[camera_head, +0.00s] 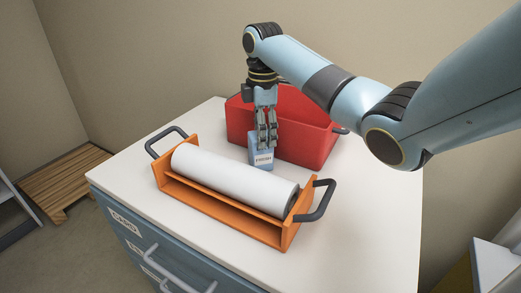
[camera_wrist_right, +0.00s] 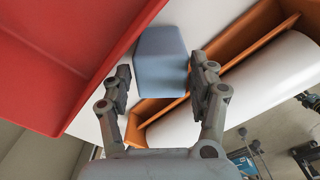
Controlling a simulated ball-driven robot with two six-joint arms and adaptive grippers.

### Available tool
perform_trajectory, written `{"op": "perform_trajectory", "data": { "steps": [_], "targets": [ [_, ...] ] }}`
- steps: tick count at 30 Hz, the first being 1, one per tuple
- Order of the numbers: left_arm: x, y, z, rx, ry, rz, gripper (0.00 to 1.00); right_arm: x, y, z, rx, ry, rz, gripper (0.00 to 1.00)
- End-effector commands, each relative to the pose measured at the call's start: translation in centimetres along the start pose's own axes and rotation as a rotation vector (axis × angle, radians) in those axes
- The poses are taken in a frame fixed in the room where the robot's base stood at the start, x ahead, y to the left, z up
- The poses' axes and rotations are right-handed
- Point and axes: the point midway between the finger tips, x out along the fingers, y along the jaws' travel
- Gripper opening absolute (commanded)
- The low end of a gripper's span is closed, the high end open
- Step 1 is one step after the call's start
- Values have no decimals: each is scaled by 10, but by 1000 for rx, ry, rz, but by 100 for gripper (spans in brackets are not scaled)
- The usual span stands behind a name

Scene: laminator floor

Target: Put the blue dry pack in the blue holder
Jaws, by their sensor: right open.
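The blue dry pack (camera_head: 262,161), a small pale-blue block with a white label, stands on the white cabinet top between the red bin and the orange carrier. My right gripper (camera_head: 267,140) points down just above it. In the right wrist view the blue dry pack (camera_wrist_right: 161,62) shows just beyond and between the spread fingers of my right gripper (camera_wrist_right: 163,83), which is open and holds nothing. I cannot make out a blue holder in either view. My left gripper is not in view.
The red bin (camera_head: 240,120) stands close behind the pack. The orange carrier (camera_head: 215,205) with black handles holds a white roll (camera_head: 235,182) in front. The cabinet top (camera_head: 370,200) is clear at the right. A wooden pallet (camera_head: 62,178) lies on the floor at left.

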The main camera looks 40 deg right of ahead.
Motion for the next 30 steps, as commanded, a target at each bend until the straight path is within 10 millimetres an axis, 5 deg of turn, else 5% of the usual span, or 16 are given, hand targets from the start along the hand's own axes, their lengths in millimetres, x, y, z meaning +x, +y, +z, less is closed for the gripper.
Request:
{"op": "perform_trajectory", "data": {
  "steps": [11, 20, 30],
  "targets": [
    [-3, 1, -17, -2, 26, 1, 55, 49, -2, -5, 0, -1, -1, 60],
    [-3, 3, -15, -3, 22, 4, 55, 54, -1, -5, 0, -1, 1, 58],
    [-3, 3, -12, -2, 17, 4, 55, 53, -1, -5, 0, -1, 1, 14]
  ]
}}
